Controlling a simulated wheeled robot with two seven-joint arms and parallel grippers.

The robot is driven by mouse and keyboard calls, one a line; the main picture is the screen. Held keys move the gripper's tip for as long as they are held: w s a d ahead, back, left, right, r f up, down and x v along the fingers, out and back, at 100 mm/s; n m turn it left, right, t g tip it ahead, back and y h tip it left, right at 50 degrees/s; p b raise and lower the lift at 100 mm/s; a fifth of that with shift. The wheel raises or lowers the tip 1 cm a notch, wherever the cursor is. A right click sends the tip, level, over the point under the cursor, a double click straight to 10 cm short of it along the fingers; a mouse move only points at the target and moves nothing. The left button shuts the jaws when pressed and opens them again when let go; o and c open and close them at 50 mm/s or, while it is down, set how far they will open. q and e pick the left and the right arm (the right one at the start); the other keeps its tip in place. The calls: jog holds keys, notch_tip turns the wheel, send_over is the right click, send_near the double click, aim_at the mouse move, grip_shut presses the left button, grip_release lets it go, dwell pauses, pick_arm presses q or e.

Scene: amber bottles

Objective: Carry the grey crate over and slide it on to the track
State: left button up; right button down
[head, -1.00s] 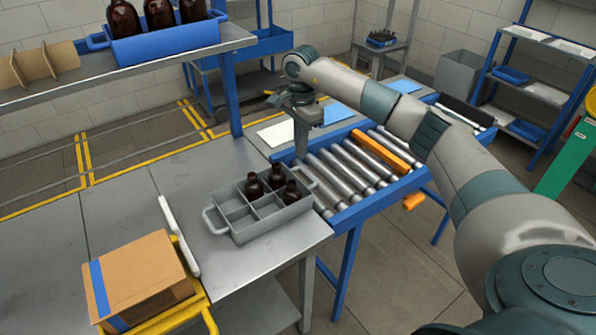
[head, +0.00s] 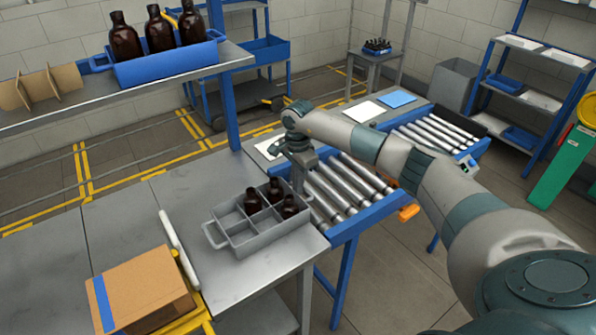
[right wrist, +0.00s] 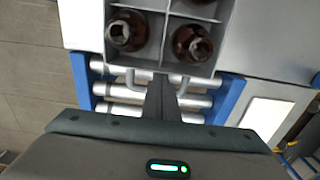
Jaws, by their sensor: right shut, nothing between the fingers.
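The grey crate (head: 248,246) stands upright on the grey bench near its right end. It is divided into compartments; three amber bottles (head: 252,200) stand in it, and other compartments are empty. One handle sticks out on its left; the other is at its right end. My right gripper (head: 299,188) is shut and empty at that right end. In the right wrist view its fingers (right wrist: 162,98) point at the crate's end wall (right wrist: 160,74), overlapping the handle (right wrist: 182,84); contact is unclear. The roller track (head: 345,190) with blue rails begins just right of the crate. My left gripper is out of view.
A cardboard box (head: 143,287) lies at the front left, beside a white bar (head: 178,250). A shelf above the bench holds a blue crate (head: 165,66) of bottles. An orange piece (head: 408,212) sits at the track's near rail.

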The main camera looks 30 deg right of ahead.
jog(key=shift+f, duration=0.65)
jog(key=shift+d, duration=0.1)
